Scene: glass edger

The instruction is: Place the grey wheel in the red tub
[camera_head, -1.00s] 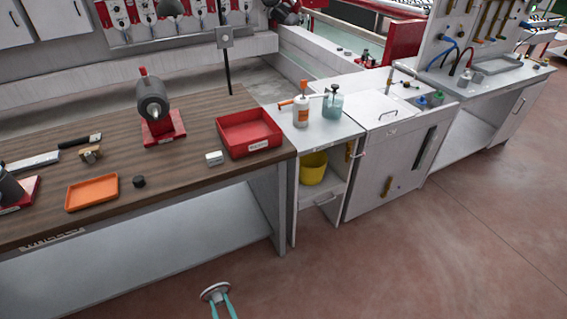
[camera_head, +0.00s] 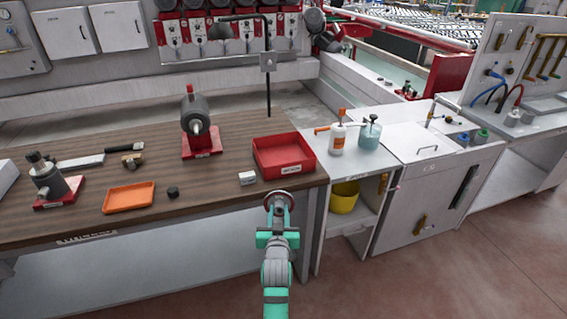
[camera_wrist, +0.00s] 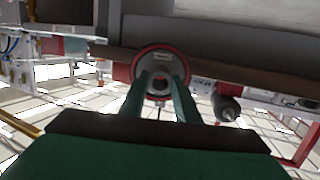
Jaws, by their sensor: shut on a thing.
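The grey wheel (camera_wrist: 176,57) is held between the two green fingers of my gripper (camera_wrist: 161,80) in the wrist view. It is a round grey disc with a reddish rim. In the head view the wheel (camera_head: 284,197) shows at the tip of my gripper (camera_head: 278,208), in front of the bench's front edge, near its right end. The red tub (camera_head: 262,160) sits on the bench just behind and above the wheel in the picture. The tub's visible inside looks empty, and a label is on its front wall. The wheel is outside the tub.
On the wooden bench (camera_head: 225,135), a small white block (camera_head: 247,178) lies left of the tub. An orange tray (camera_head: 129,197), a black puck (camera_head: 173,192) and a grinder on a red base (camera_head: 201,143) stand farther left. Bottles (camera_head: 338,138) stand on the cabinet at right.

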